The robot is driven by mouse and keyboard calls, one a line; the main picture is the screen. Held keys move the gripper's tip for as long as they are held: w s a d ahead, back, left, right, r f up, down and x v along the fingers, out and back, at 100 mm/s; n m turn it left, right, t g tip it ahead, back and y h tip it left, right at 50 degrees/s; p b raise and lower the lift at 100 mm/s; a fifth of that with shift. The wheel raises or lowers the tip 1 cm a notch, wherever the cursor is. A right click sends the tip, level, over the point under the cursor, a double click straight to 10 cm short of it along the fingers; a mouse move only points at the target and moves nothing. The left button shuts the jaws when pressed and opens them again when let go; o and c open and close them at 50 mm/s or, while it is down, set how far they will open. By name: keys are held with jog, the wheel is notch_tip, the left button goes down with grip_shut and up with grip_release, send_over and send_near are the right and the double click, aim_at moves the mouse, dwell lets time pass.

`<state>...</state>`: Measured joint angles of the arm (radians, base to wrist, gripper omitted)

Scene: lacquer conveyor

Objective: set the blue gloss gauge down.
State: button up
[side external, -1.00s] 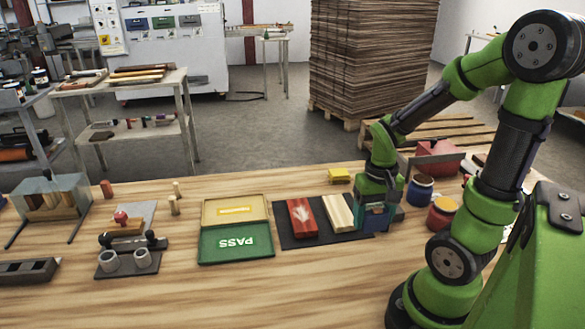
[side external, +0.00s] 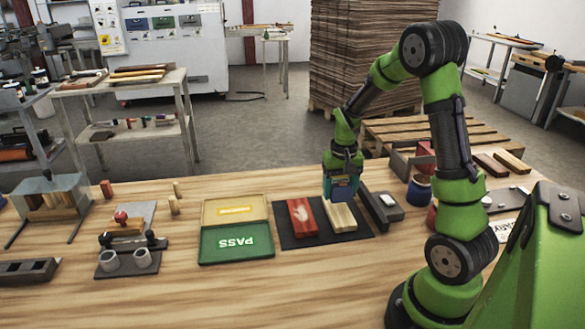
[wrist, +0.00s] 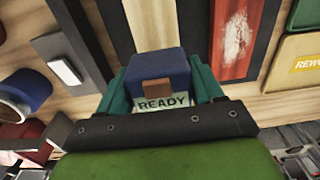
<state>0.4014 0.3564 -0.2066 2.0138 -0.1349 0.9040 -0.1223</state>
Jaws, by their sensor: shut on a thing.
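The blue gloss gauge (wrist: 155,66) is a small blue block with a brown patch and a READY label, between my gripper's teal fingers in the wrist view. In the side view, my gripper (side external: 341,184) points down, shut on the gauge (side external: 342,194) above the far end of a pale wooden block (side external: 340,216). That block lies on a dark mat (side external: 304,241) beside a red block with a pale worn patch (side external: 302,216). I cannot tell the exact gap between the gauge and the pale block.
A dark holder with a white pad (side external: 385,207) stands right of the mat. Left of it lies an open case with a green PASS panel (side external: 235,242) and a yellow panel (side external: 234,210). Paint jars (side external: 419,189) stand to the right.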

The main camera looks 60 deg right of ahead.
aim_at(340, 199)
jog(key=shift+s+f, duration=0.1)
jog(key=shift+f, duration=1.5)
jog(key=shift+a+f, duration=0.1)
jog(key=shift+f, duration=0.05)
jog(key=o, duration=1.3)
